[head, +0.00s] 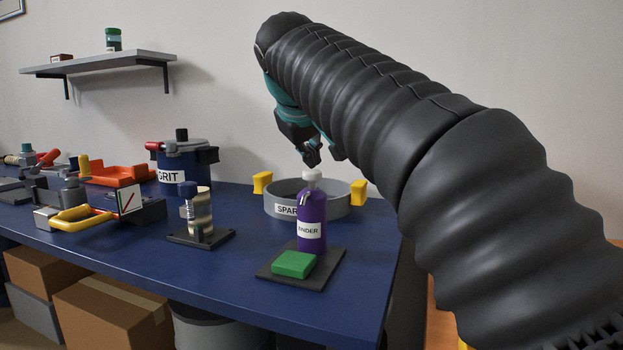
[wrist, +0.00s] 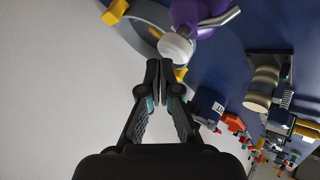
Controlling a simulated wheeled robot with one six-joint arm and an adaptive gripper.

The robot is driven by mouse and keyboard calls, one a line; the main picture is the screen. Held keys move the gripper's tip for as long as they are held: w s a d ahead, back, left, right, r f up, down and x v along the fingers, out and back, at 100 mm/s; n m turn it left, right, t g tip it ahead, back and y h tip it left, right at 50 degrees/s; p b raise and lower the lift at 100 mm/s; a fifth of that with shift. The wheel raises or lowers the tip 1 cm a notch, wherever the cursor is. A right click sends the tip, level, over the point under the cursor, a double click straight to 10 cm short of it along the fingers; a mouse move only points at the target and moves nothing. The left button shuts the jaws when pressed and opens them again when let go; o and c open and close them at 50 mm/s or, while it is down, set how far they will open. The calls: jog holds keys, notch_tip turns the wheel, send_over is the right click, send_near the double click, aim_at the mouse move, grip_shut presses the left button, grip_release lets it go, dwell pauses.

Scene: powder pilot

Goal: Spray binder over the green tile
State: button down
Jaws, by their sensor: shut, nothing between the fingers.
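A purple bottle (head: 311,222) with a white cap and a label reading "INDER" stands upright on a dark square plate (head: 262,272). A green tile (head: 293,264) lies on the same plate, in front of the bottle. My gripper (head: 312,160) is shut and empty, just above and behind the bottle's white cap in the head view. In the wrist view my gripper (wrist: 160,66) points toward the white cap (wrist: 175,47), close to it; I cannot tell whether they touch. The purple bottle (wrist: 190,12) and its grey spout show at the top there. The tile is not visible in the wrist view.
A grey ring-shaped pan (head: 350,210) with yellow handles, labelled "SPAR", sits behind the bottle. A beige cylinder on a stand (head: 203,215), a blue "GRIT" pot (head: 183,175) and several tools occupy the left. The blue table (head: 110,250) is clear at the front.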

aim_at(311, 171)
jog(key=shift+f+b, duration=0.35)
jog(key=shift+f, duration=0.1)
dwell(0.5)
jog(key=shift+r, duration=0.1)
jog(key=shift+r+p, duration=1.05)
jog(key=shift+p, duration=0.15)
notch_tip(311, 171, up, 4)
jog(key=p, duration=0.5)
jog(key=shift+r, duration=0.95)
dwell(0.8)
